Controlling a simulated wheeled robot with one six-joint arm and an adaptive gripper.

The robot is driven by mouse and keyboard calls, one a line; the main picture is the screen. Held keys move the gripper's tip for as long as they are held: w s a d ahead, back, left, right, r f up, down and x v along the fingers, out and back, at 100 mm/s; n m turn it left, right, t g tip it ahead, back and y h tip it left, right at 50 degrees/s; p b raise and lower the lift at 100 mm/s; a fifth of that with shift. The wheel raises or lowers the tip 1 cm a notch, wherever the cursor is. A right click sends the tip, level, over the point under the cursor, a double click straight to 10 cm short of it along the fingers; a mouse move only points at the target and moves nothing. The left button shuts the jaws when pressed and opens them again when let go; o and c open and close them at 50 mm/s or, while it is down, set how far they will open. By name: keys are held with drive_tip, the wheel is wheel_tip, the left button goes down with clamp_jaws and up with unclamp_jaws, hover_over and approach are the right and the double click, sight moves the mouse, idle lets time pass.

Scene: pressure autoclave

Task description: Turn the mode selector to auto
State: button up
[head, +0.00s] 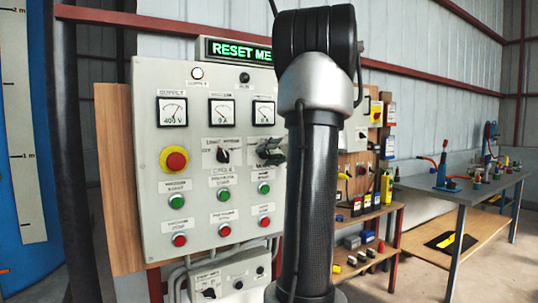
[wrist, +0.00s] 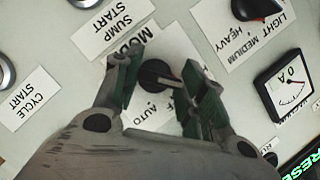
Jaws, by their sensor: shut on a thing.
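The mode selector (wrist: 153,75) is a black round knob with a pale pointer mark, on a white plate of the grey panel. In the wrist view the picture is upside down; the word AUTO shows just below the knob, and the other label is partly covered by a finger. The pointer mark slants to the right and slightly down. My gripper (wrist: 160,79) has one finger on each side of the knob and is shut on it. In the head view my gripper (head: 270,152) is at the panel, right of the light/medium/heavy selector (head: 223,155), and the mode selector is hidden.
The panel (head: 150,110) also carries a red emergency button (head: 174,159), green and red push buttons, and gauges. A lit green display (head: 238,51) sits on top. My arm hides the panel's right side. A workbench (head: 455,187) stands at the right.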

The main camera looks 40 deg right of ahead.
drive_tip(key=shift+d+f+m+t+h, duration=0.1)
drive_tip(key=shift+m+t, duration=0.9)
drive_tip(key=shift+m, duration=1.85)
drive_tip(key=shift+d+f+m+t+h, duration=0.1)
drive_tip(key=shift+m+t, duration=0.9)
drive_tip(key=shift+m, duration=1.9)
drive_tip(key=shift+d+f+m+t+h, duration=0.1)
drive_tip(key=shift+m+t, duration=0.9)
drive_tip(key=shift+m, duration=1.85)
drive_tip(key=o, duration=1)
drive_tip(key=shift+o, duration=0.2)
drive_tip(key=shift+s, duration=0.1)
drive_tip(key=v, duration=1.2)
drive_tip(key=shift+a, duration=0.15)
